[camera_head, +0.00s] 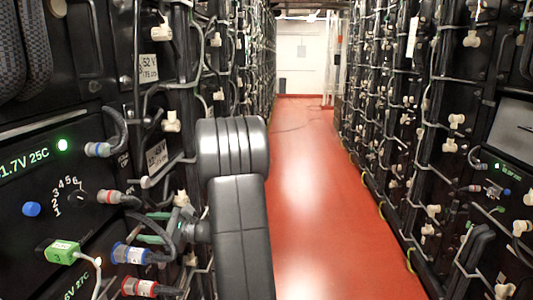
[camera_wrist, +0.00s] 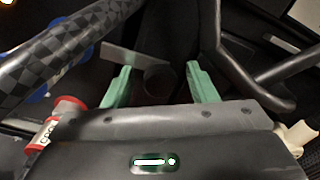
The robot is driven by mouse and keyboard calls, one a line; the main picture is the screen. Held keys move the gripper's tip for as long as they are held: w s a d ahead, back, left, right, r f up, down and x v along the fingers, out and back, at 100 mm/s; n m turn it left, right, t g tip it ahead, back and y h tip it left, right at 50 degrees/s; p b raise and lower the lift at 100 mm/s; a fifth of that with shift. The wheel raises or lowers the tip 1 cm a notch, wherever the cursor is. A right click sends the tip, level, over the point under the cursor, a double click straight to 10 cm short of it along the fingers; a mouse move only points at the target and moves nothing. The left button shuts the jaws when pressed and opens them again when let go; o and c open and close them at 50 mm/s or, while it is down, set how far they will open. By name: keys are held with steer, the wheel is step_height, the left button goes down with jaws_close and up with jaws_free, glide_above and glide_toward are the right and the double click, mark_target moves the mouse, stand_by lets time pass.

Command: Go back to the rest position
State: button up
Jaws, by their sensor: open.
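My gripper (camera_head: 153,228) points left at the battery rack front, among the cable connectors, with my dark arm in front of it. In the wrist view its two green fingers (camera_wrist: 157,84) stand well apart. A connector with a red ring (camera_wrist: 68,108) is at the left, beside the left finger. In the head view a blue-ringed connector (camera_head: 130,254) is just below the fingers, and a red-ringed connector (camera_head: 112,197) is above them. I cannot tell whether the fingers touch anything.
A panel with a lit voltage display (camera_head: 25,157), a blue knob (camera_head: 32,209) and a green plug (camera_head: 62,251) is at the left. A black handle (camera_wrist: 272,85) and a thick patterned cable (camera_wrist: 70,50) flank the fingers.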

steer(key=m+p, duration=0.4)
steer(key=p, duration=0.1)
steer(key=shift+r, duration=0.25)
steer(key=s+d, duration=0.3)
steer(key=d, duration=1)
steer(key=shift+d+f+h, duration=0.3)
steer(key=shift+s+r+n+g, duration=0.1)
steer(key=shift+n+g, duration=0.2)
